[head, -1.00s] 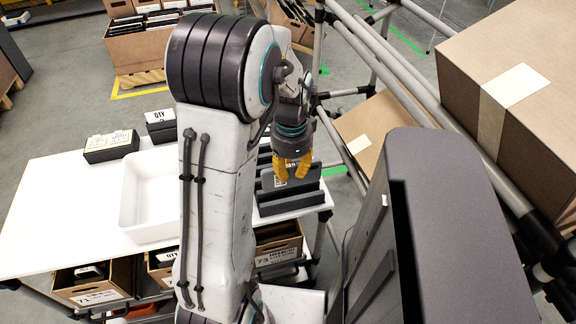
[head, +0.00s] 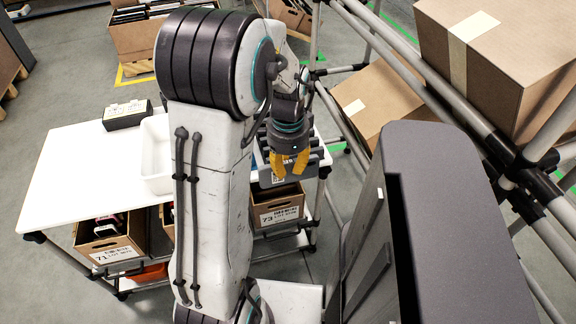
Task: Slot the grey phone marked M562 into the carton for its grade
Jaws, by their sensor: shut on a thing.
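My gripper (head: 290,172) has yellow fingers pointing down and is shut on a thin grey phone (head: 267,179), mostly hidden by the fingers and arm. Its mark cannot be read. The gripper appears over the table's front right part, above carton 73 in the picture. Carton 73 (head: 279,213) is brown and open, with a white label, on the lower shelf. Carton 71 (head: 112,253) stands at the left of that shelf with dark and reddish things inside. A middle carton (head: 167,225) is mostly hidden behind my arm.
The white table (head: 75,180) holds a white tray (head: 154,160), a dark box with labels (head: 127,115) and a dark slotted rack (head: 319,158) at the right. A pipe frame (head: 440,90) with big cartons (head: 490,60) stands close on the right. The table's left part is clear.

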